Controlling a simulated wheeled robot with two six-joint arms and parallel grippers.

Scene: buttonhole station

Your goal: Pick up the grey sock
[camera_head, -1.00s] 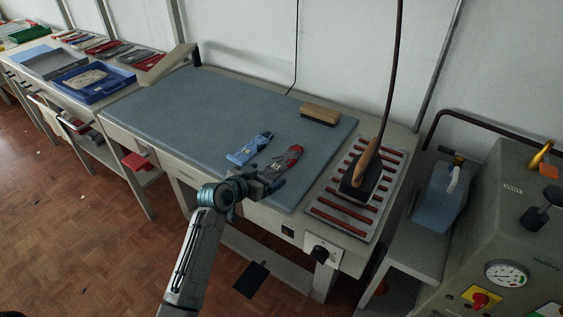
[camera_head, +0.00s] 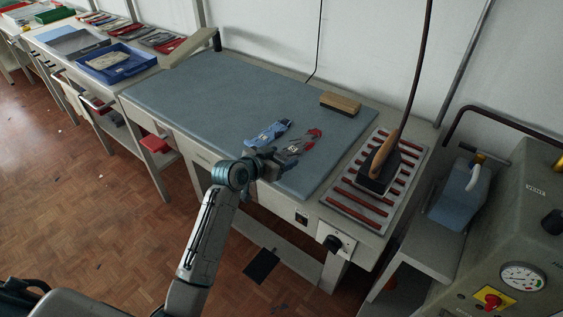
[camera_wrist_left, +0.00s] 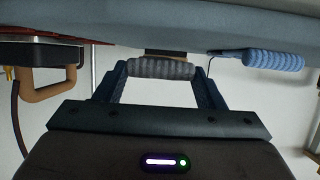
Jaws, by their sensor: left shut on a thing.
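The grey sock (camera_head: 300,144), with red parts, is at the fingertips of my left gripper (camera_head: 284,155), near the front edge of the blue-grey table top. In the left wrist view, which looks upside down, the grey knit sock (camera_wrist_left: 161,68) is clamped between the two fingers of the left gripper (camera_wrist_left: 160,72). It appears a little above the table top there. In the head view the fingers partly cover the sock. My right gripper is not in view.
A blue sock (camera_head: 268,133) lies close beside the grey one; it also shows in the left wrist view (camera_wrist_left: 273,61). A brush (camera_head: 340,103) lies at the back of the table top (camera_head: 215,95). An iron (camera_head: 379,172) stands on the red-barred rest at right. The table's left half is clear.

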